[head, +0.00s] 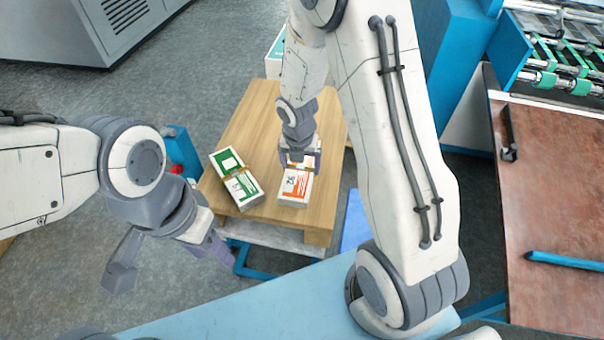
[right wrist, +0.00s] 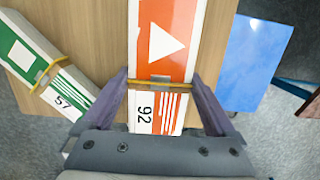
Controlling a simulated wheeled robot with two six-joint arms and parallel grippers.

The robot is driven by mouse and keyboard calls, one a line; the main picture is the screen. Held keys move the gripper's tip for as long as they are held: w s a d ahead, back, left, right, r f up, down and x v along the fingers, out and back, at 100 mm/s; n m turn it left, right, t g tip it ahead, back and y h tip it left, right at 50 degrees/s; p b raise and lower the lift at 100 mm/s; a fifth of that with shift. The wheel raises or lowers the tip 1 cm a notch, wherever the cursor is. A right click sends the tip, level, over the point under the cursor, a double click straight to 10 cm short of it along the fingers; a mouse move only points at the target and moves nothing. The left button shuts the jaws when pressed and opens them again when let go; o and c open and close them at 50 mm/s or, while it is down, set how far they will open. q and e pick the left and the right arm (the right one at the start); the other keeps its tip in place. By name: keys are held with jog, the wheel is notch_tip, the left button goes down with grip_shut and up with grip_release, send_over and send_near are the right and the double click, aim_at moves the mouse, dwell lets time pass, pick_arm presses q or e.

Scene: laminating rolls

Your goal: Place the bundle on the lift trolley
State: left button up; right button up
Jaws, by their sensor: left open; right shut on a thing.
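A white bundle with an orange label, a yellow band and the number 92 (head: 296,188) is at the near part of a wooden top (head: 245,125) on a blue frame, which looks like the lift trolley. My right gripper (head: 298,158) is shut on this bundle from above. In the right wrist view the fingers stand on both sides of the bundle (right wrist: 162,98). It looks level with the wood; whether it rests fully on it I cannot tell. My left gripper (head: 170,268) is open and empty, left of the trolley and apart from it.
A green-labelled bundle marked 57 (head: 238,182) lies tilted just left of the orange one. A white and green box (head: 274,62) shows at the trolley's far end. A brown-topped table (head: 555,205) and a machine with green rollers (head: 560,80) stand at right.

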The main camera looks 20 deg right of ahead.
aim_at(300, 175)
notch_tip(300, 175, down, 4)
jog(key=shift+w+f+b, duration=0.1)
jog(key=shift+f+b, duration=0.05)
jog(key=shift+b, duration=0.9)
jog(key=o, duration=1.4)
